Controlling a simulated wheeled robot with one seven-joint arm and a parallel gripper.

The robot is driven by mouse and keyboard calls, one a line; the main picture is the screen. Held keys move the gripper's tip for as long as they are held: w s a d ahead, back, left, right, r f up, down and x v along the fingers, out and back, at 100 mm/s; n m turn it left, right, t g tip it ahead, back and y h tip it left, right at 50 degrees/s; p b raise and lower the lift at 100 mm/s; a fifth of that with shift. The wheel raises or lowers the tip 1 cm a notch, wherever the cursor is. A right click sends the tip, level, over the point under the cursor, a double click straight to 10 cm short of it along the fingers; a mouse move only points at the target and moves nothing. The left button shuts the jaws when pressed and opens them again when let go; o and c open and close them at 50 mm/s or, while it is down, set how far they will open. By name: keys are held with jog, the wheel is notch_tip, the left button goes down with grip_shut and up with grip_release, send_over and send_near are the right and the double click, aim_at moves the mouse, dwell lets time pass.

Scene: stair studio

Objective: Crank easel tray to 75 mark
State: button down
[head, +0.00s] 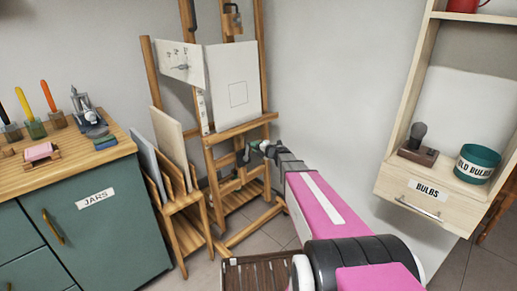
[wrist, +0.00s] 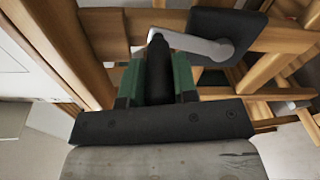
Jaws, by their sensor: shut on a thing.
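The wooden easel (head: 152,75) stands against the back wall, with its tray (head: 240,126) running across below a white canvas (head: 235,85). A narrow white scale strip (head: 202,108) is upright at the tray's left; its marks are too small to read. My gripper (head: 256,148) is at the easel, just below the tray. In the wrist view its green-padded fingers (wrist: 158,85) are shut around the black crank handle (wrist: 158,62). A grey crank arm (wrist: 197,45) runs right from the handle to a black block (wrist: 232,30) on the easel.
A green cabinet (head: 105,235) with jars and tools on top stands at the left. A wooden rack (head: 183,218) holding panels is beside the easel. A shelf unit (head: 412,190) with a "BULBS" drawer is at the right.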

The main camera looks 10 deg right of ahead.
jog(key=shift+s+a+r+n, duration=0.1)
jog(key=shift+s+a+n, duration=0.3)
jog(key=shift+n, duration=0.2)
jog(key=shift+s+a, duration=0.25)
jog(key=shift+a, duration=0.2)
jog(key=c, duration=0.9)
grip_release()
jog(key=v, duration=1)
jog(key=shift+s+d+r, duration=0.1)
jog(key=shift+s+d, duration=0.05)
jog(key=shift+s, duration=0.2)
